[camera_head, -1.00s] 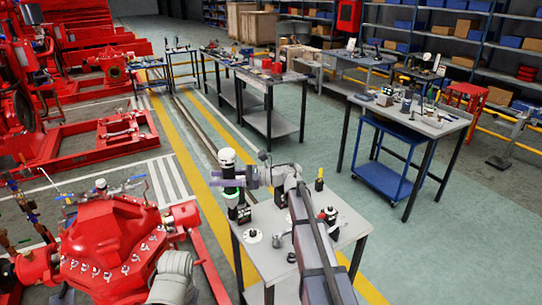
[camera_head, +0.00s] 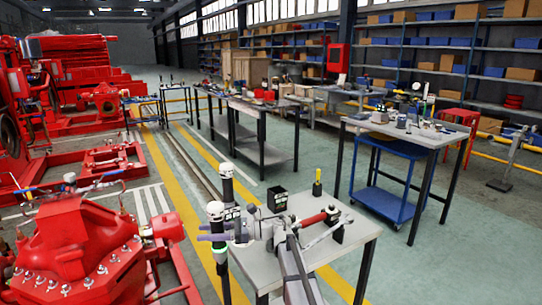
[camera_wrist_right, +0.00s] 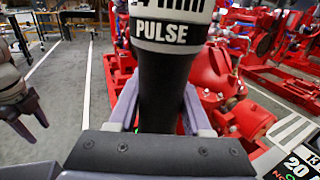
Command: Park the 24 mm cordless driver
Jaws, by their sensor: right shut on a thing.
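The 24 mm cordless driver (camera_head: 215,210) is upright in the head view, with a white cap and a dark body. In the right wrist view its black body (camera_wrist_right: 163,85) stands between the fingers, below a white band where "4 mm" and "PULSE" can be read. My right gripper (camera_head: 220,237) is shut around it, at the left end of the grey table (camera_head: 343,252). The driver's lower end is hidden in the wrist view. What looks like my left gripper (camera_wrist_right: 30,115) shows at the left edge of that view; its jaw opening is unclear.
Another white-capped dark tool (camera_head: 227,180) stands just behind the driver. A black box (camera_head: 277,200), a red tool (camera_head: 315,218) and a yellow-topped black item (camera_head: 317,185) are on the table. A red pump (camera_head: 75,245) is close on the left.

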